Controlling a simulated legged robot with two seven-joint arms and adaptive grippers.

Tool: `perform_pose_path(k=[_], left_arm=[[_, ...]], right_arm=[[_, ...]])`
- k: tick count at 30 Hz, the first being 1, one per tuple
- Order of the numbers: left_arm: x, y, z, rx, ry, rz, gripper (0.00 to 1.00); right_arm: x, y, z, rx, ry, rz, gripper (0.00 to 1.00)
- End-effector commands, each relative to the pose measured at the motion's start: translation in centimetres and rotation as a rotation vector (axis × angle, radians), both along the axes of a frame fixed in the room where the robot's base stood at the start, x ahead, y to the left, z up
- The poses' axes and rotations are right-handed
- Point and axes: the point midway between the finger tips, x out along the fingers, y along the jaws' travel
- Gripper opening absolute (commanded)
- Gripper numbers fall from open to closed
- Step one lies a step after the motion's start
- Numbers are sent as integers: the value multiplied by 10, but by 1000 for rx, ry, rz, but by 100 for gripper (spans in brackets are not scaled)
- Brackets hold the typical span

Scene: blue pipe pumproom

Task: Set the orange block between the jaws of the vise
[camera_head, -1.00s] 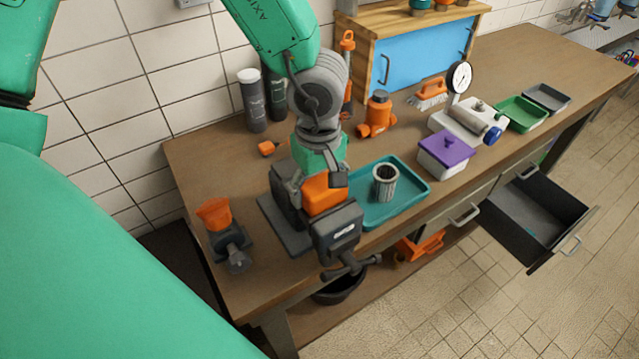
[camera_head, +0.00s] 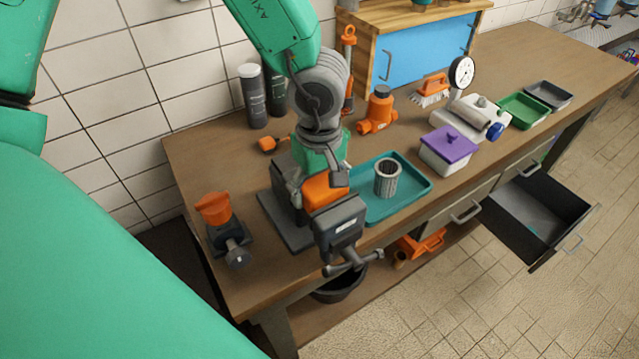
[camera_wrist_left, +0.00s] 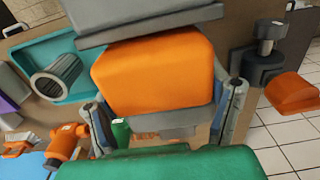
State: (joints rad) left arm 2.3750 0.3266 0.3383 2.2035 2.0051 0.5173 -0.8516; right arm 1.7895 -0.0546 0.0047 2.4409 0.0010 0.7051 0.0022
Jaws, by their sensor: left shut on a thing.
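The orange block (camera_head: 326,191) sits at the vise, between its front jaw and rear part, as far as the head view shows. The dark grey vise (camera_head: 338,226) is fixed at the bench's front edge, its handle bar hanging in front. My left gripper (camera_head: 314,182) comes down from above and is shut on the block. In the left wrist view the block (camera_wrist_left: 155,75) fills the middle, with a finger on each side and a grey vise jaw (camera_wrist_left: 145,22) along its far edge. Whether the block touches both jaws is hidden. My right gripper is not in view.
A teal tray (camera_head: 412,200) with a ribbed metal cup (camera_head: 387,178) lies right of the vise. An orange-topped device (camera_head: 217,215) stands left. A purple-lidded box (camera_head: 449,150) and an open drawer (camera_head: 540,215) are farther right.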

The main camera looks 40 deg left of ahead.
Motion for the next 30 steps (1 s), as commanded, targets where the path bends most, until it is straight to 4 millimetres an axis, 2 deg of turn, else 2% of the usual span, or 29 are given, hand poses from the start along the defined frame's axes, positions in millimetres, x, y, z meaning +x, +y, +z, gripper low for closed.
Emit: perform_pose_path(k=[6,17,30], left_arm=[[-1,-2,2,-1,-1,0,36],[-1,-2,1,-1,-1,1,36],[-1,-1,-7,-1,-1,1,36]], right_arm=[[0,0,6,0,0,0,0],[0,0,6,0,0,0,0],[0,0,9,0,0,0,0]])
